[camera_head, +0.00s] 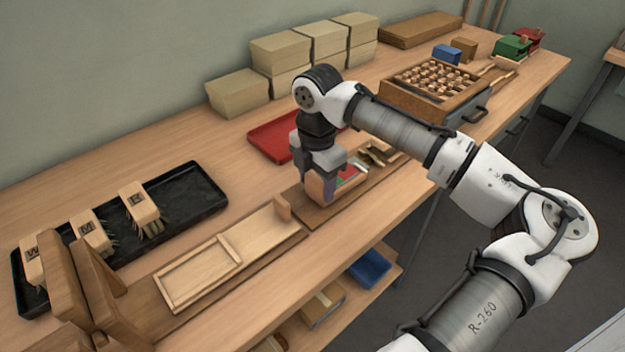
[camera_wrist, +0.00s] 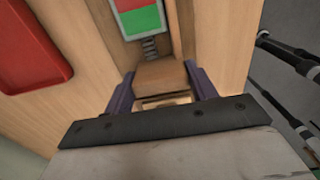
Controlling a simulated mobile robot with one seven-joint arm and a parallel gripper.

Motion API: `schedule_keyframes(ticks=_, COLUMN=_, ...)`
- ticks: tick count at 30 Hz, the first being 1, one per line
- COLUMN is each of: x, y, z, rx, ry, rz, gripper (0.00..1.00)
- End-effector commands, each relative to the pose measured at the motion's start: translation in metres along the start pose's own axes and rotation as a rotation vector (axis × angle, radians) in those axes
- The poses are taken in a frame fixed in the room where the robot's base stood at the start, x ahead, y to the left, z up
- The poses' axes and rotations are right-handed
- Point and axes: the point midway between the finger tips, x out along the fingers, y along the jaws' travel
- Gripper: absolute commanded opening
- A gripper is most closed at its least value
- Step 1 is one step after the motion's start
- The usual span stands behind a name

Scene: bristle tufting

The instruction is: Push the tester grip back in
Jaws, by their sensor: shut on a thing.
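The tester grip is a wooden block (camera_wrist: 160,74) in the wrist view. My gripper (camera_wrist: 160,88) is shut on it, with one purple finger on each side. A coiled spring (camera_wrist: 150,48) runs from the block towards a panel with red and green fields (camera_wrist: 138,15), which is cut off by the top edge. In the head view my gripper (camera_head: 318,188) points down at the near end of the tester board (camera_head: 318,214). Part of the red and green panel (camera_head: 347,173) shows beside the fingers. The spring is hidden there.
A red tray (camera_head: 268,141) lies behind my gripper. A pale wooden frame (camera_head: 205,275) lies to the left, beyond it a black tray (camera_head: 190,195) with lettered brushes. A wooden crate (camera_head: 402,98) of round-ended pieces stands to the right. Beige boxes (camera_head: 238,92) line the wall.

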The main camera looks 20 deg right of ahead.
Motion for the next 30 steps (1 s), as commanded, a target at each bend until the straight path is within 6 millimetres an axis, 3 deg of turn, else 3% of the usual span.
schedule_keyframes(ticks=6, x=-0.002, y=0.0, z=0.015, rx=0.0, ry=0.001, rz=0.002, gripper=0.15)
schedule_keyframes(ticks=14, x=-0.001, y=0.0, z=0.016, rx=-0.001, ry=-0.002, rz=0.001, gripper=0.15)
schedule_keyframes(ticks=15, x=-0.001, y=0.0, z=0.016, rx=-0.001, ry=-0.002, rz=0.001, gripper=0.59)
schedule_keyframes(ticks=19, x=-0.001, y=0.0, z=0.016, rx=-0.001, ry=-0.001, rz=0.001, gripper=0.76)
schedule_keyframes(ticks=30, x=-0.005, y=0.0, z=0.015, rx=0.0, ry=-0.001, rz=0.001, gripper=0.78)
